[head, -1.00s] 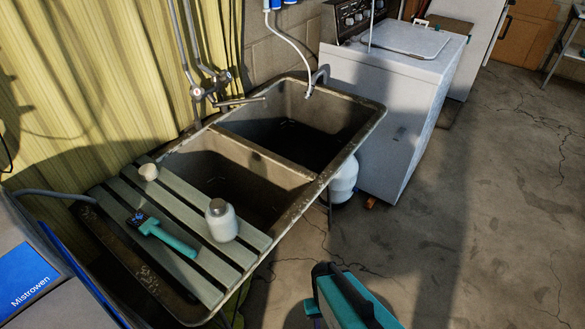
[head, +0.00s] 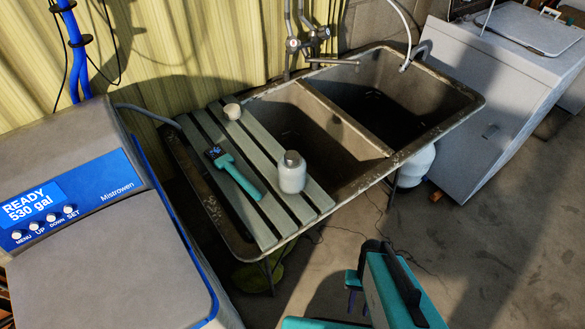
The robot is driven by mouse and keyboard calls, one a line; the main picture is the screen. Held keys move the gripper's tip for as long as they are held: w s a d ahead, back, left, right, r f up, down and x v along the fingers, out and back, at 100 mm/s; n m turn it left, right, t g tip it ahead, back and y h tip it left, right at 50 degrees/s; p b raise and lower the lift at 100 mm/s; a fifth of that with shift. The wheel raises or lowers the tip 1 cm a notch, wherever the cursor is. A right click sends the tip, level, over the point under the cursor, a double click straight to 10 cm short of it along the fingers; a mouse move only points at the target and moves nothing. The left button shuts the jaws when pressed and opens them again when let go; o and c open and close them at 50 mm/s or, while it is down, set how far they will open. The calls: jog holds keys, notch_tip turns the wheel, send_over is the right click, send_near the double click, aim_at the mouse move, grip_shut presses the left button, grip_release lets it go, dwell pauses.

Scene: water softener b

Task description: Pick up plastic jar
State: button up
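The plastic jar (head: 292,173) is white with a grey lid. It stands upright on the right part of a green slatted board (head: 213,131) that lies across the near left end of a double sink. My teal and black arm shows at the bottom right of the head view, well apart from the jar. A small dark bluish part beside it may belong to my gripper, but its fingers cannot be made out clearly. Nothing touches the jar.
A teal-handled tool (head: 237,175) and a small pale round object (head: 232,111) share the board. The sink (head: 345,130) has open basins behind. A grey Mistrowen unit (head: 90,250) stands at left, a white appliance (head: 495,110) at right. Bare floor (head: 470,250) lies at lower right.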

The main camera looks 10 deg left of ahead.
dwell(0.4)
notch_tip(320, 180, up, 15)
jog(key=p, duration=1.5)
jog(key=shift+s, duration=0.15)
